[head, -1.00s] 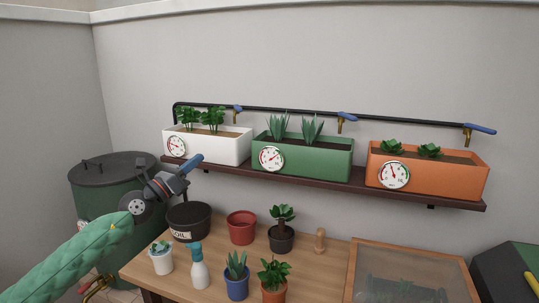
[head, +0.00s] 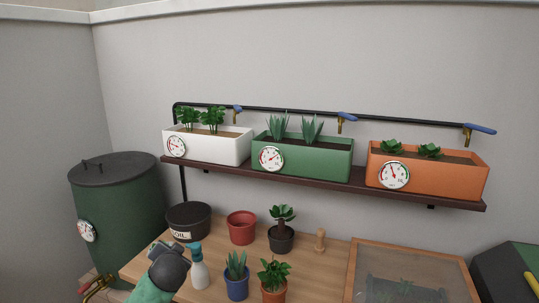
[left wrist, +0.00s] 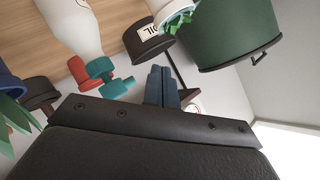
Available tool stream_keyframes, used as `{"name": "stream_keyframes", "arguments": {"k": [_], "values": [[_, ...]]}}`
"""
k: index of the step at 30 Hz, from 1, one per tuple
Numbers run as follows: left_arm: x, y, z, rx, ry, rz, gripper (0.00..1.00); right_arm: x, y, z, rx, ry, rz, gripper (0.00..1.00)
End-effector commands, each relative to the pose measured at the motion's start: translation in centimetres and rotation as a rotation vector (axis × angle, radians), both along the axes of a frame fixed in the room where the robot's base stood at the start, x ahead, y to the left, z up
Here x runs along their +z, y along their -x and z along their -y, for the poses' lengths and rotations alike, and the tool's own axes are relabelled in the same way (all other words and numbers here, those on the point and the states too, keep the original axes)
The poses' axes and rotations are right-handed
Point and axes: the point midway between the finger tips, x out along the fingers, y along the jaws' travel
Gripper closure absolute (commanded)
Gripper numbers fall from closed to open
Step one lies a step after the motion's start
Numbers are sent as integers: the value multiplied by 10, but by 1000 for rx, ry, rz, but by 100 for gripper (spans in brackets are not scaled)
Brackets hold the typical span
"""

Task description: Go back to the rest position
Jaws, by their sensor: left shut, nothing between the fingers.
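My left gripper (head: 158,248) is low at the left of the head view, in front of the table's left part, with the green arm coming up from the bottom edge. In the left wrist view its two dark blue fingers (left wrist: 160,85) are together with nothing between them. The white spray bottle (head: 199,272) with a teal head stands just right of the gripper in the head view; it also shows in the left wrist view (left wrist: 72,22). The small white pot is hidden behind my gripper in the head view. My right gripper is not in view.
The table holds a black soil pot (head: 188,222), a red pot (head: 241,229), several potted plants and a framed glass box (head: 410,270). A green barrel (head: 130,205) stands at left. A wall shelf (head: 330,186) carries white, green and orange planters below a pipe with blue-handled taps.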

Motion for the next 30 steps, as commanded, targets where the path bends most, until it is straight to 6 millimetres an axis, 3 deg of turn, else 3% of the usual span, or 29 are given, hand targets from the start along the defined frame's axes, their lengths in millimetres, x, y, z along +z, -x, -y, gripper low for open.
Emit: {"name": "stream_keyframes", "arguments": {"k": [1, 3, 9, 20, 30], "values": [[-28, 15, 9, 0, 52, -65, 100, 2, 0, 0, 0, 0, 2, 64], [-61, 36, 21, -3, 117, -148, 100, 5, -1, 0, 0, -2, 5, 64], [-140, 96, 54, -16, 278, -334, 100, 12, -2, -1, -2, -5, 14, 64], [-249, 210, 96, 16, 477, -550, 100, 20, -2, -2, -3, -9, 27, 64], [-335, 337, 124, 105, 585, -749, 100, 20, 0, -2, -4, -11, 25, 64]]}}
